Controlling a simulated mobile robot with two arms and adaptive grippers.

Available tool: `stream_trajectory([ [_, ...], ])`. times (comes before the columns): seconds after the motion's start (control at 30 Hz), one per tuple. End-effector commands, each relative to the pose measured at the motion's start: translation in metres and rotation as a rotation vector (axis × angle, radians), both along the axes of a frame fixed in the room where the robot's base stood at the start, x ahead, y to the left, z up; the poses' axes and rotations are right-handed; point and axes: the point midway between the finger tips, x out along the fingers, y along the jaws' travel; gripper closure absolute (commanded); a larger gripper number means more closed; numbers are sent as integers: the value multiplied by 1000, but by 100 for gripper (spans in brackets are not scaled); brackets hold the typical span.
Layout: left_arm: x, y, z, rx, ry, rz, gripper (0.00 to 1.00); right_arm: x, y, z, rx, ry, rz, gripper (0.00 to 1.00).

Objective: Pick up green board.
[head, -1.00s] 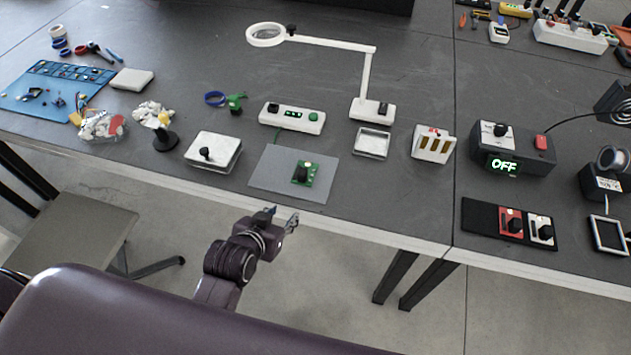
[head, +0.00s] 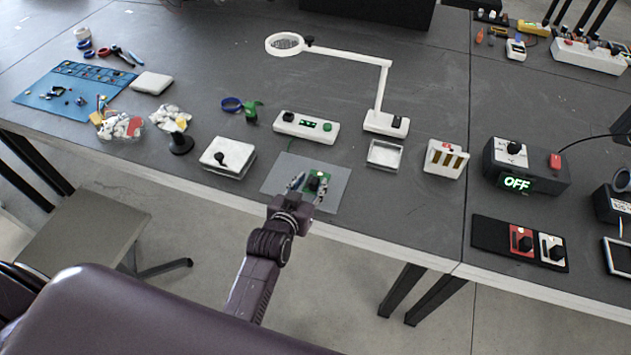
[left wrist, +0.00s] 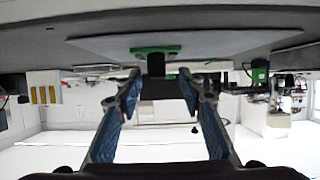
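The green board (head: 316,179), a small circuit board with a dark part on top, lies on a grey mat (head: 342,176) near the table's front edge. It also shows in the left wrist view (left wrist: 168,49), where the picture is upside down. My left gripper (head: 308,190) is at the board's near side, with its fingers spread on either side of it and partly covering it. In the left wrist view the left gripper (left wrist: 159,86) is open, and the dark part shows between its fingertips. I cannot tell whether the fingers touch the board. My right gripper is not in view.
A white box with a black knob (head: 228,157) stands left of the mat. A white control strip (head: 306,127) and a magnifier lamp base (head: 386,123) stand behind it. A small white tray (head: 385,154) is at the right. A stool (head: 85,235) stands in front at left.

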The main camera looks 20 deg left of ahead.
Motion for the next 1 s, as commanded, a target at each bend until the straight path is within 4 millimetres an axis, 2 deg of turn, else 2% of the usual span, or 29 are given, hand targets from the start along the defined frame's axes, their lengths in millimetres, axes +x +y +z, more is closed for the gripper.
stream_trajectory([
  [0.1,15,-4,-4,-2,0,1,64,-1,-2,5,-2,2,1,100],
  [0.3,30,-3,-11,-1,-1,1,64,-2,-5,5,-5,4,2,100],
  [0.6,31,-4,-13,-1,0,1,65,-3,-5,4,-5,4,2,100],
  [0.9,31,-4,-13,-1,0,1,98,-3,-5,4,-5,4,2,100],
  [1.0,31,-4,-13,-1,0,1,100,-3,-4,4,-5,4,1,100],
])
